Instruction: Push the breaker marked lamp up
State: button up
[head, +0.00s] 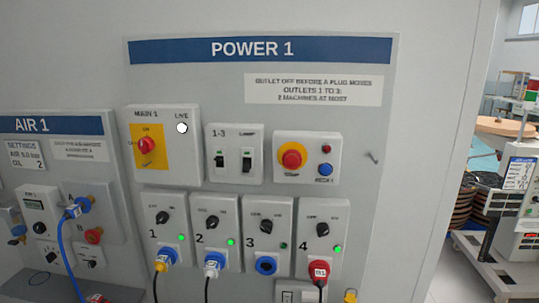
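The lamp breaker (247,161) is the right one of two black breakers on a white box under the POWER 1 heading. A small label that seems to read LAMP is above it. Its pale toggle appears to sit low in the black slot, lower than the toggle of the left breaker, marked 1-3 (219,158); the picture is too small to be certain. My gripper is not in view, and nothing covers the breaker.
A yellow main switch (148,147) is to the left and a red stop button (292,155) to the right. Several outlets with knobs are below, some with plugs and hanging cables. A hook (372,157) sticks out at the right. The AIR 1 panel (60,124) is at the left.

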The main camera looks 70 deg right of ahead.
aim_at(247, 167)
jog(key=z, duration=2.05)
jog(key=k, duration=0.6)
jog(key=u, duration=1)
jog(key=i, duration=0.75)
